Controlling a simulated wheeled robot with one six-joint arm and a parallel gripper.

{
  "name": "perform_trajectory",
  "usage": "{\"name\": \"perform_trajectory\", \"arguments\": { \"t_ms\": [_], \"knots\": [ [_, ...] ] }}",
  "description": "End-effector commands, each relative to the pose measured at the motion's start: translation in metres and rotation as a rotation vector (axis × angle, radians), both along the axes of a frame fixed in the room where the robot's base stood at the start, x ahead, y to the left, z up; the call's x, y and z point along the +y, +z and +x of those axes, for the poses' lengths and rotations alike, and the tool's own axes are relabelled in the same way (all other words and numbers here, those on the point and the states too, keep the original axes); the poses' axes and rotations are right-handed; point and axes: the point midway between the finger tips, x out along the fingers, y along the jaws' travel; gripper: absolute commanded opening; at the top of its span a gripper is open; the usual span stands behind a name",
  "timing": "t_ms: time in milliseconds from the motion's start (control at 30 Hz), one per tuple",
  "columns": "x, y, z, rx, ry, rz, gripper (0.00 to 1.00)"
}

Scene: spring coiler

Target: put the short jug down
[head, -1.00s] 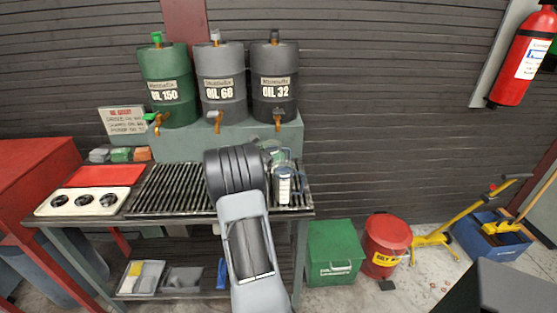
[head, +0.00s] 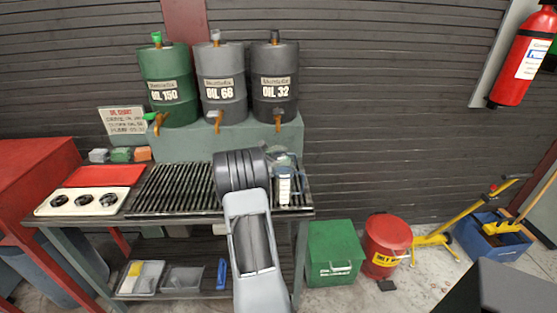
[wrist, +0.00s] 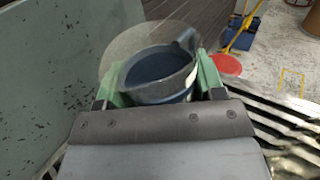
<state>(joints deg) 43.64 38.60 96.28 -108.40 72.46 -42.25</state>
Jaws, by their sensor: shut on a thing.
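The short jug (wrist: 160,78), with a blue-grey rim and a spout at its upper right, is between the green fingers of my gripper (wrist: 160,84) in the wrist view. The fingers are shut on it, one on each side. It looks roughly upright; its base is hidden, so I cannot tell whether it touches the grating. In the head view, my arm hides most of the gripper. A clear vessel with a white label (head: 284,188) shows just right of my wrist over the slatted bench (head: 172,190); I cannot tell whether it is the held jug.
Three oil drums (head: 220,90) with taps stand on a green-grey stand (head: 240,136) behind the bench. A red tray (head: 104,176) and a cream holed plate (head: 84,201) lie at left. The grating left of my arm is clear. A green bin (head: 335,255) stands on the floor at right.

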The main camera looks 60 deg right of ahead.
Motion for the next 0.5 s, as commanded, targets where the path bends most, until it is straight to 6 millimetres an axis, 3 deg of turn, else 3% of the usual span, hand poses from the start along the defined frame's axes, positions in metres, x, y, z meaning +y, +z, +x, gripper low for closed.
{"name": "perform_trajectory", "arguments": {
  "t_ms": [133, 167, 400, 500],
  "knots": [
    [0.0000, -0.0048, 0.0001, 0.000, 0.000, 0.000, 0.35],
    [0.0000, -0.0041, 0.0000, 0.000, 0.000, 0.000, 0.64],
    [0.0001, -0.0036, 0.0000, 0.000, 0.000, 0.000, 0.87],
    [0.0001, -0.0036, 0.0000, 0.000, 0.000, 0.000, 0.88]
  ]
}}
